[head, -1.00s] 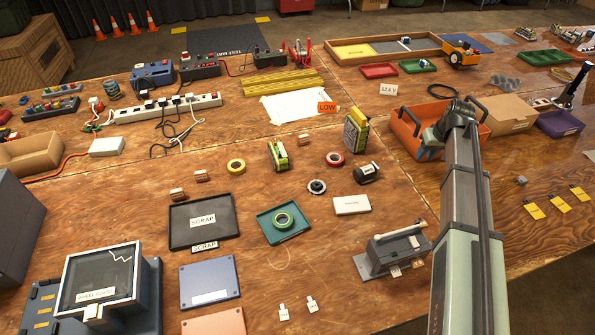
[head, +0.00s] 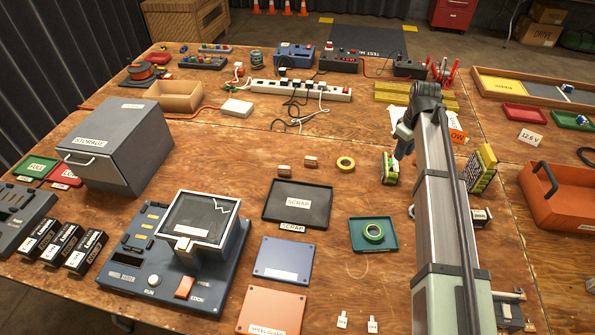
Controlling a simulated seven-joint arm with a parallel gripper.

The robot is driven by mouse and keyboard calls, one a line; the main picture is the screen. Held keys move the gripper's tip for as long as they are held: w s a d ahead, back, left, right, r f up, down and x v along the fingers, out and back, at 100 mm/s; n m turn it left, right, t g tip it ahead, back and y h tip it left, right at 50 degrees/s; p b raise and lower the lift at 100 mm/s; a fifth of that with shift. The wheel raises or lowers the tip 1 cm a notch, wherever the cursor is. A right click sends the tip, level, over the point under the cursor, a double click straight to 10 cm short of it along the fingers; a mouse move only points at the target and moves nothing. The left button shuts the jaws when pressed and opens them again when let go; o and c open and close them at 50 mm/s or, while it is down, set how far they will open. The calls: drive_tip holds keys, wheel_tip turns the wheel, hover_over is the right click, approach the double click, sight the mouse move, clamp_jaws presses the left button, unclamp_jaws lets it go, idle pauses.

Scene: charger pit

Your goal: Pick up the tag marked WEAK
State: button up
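Two small white tags (head: 342,320) (head: 372,323) lie on the bench at the front, right of the wheel guard plate. Their print is too small to read, so I cannot tell whether either says WEAK. An orange LOW tag (head: 457,136) shows partly behind my arm, by the white paper. My gripper (head: 403,142) hangs at the arm's far end, above the bench near a green-and-yellow pack (head: 390,168). Its fingers are too small and dark to tell open from shut, and I see nothing clearly held.
A wheel tester (head: 150,255) and a grey STORAGE box (head: 118,145) stand left. An orange bin (head: 560,195) stands right.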

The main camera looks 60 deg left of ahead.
drive_tip(key=s+a+r+n, duration=0.1)
drive_tip(key=s+a+n, duration=0.4)
drive_tip(key=s+a, duration=0.8)
drive_tip(key=n, duration=0.5)
approach(284, 167)
drive_tip(key=shift+h, duration=0.3)
drive_tip(key=f, duration=1)
drive_tip(key=shift+w+a, duration=0.2)
drive_tip(key=shift+a, duration=0.05)
clamp_jaws()
